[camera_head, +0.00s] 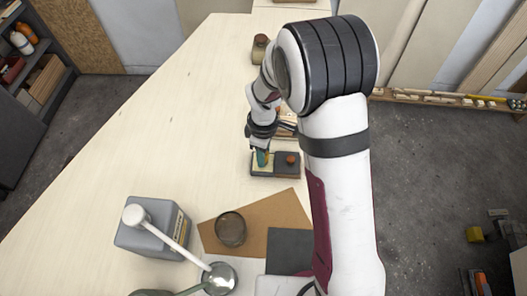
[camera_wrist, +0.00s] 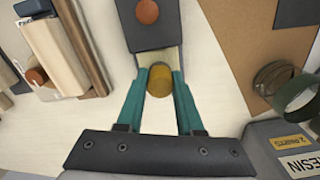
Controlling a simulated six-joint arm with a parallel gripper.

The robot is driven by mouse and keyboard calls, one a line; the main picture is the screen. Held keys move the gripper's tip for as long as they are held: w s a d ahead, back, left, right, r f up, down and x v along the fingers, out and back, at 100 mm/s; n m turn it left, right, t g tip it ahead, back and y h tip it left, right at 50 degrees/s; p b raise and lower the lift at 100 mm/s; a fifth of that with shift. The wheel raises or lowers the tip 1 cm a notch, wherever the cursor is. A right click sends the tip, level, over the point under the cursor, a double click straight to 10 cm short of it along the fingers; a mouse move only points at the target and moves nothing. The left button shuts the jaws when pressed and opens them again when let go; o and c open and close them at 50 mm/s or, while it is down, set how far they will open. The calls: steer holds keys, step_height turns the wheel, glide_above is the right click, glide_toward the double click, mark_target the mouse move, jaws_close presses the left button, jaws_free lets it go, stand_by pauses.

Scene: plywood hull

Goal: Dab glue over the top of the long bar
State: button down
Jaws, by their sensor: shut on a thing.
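My gripper (camera_head: 262,157) is low over a small dark tray (camera_head: 288,171) on the plywood table. In the wrist view, its teal fingers (camera_wrist: 160,88) are shut on an amber round-topped piece (camera_wrist: 159,76), perhaps a glue dabber. A cream patch (camera_wrist: 145,57) of the tray shows beyond that piece. I cannot tell whether the piece touches it. The tray's other end carries an orange knob (camera_wrist: 147,11). Wooden bars (camera_wrist: 58,50) lie at the left in the wrist view, beside a dark block with an orange knob (camera_wrist: 37,76). Which is the long bar is unclear; my arm partly hides them in the head view.
A grey resin can (camera_head: 150,229) stands near the front, with a white-headed tool (camera_head: 135,215) across it. A round glass jar (camera_head: 231,229) stands on brown board (camera_head: 270,212). A small knobbed block (camera_head: 261,46) sits farther back. The table's left is clear.

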steer(key=shift+f, duration=0.45)
stand_by(1.0)
steer(key=shift+r, duration=3.55)
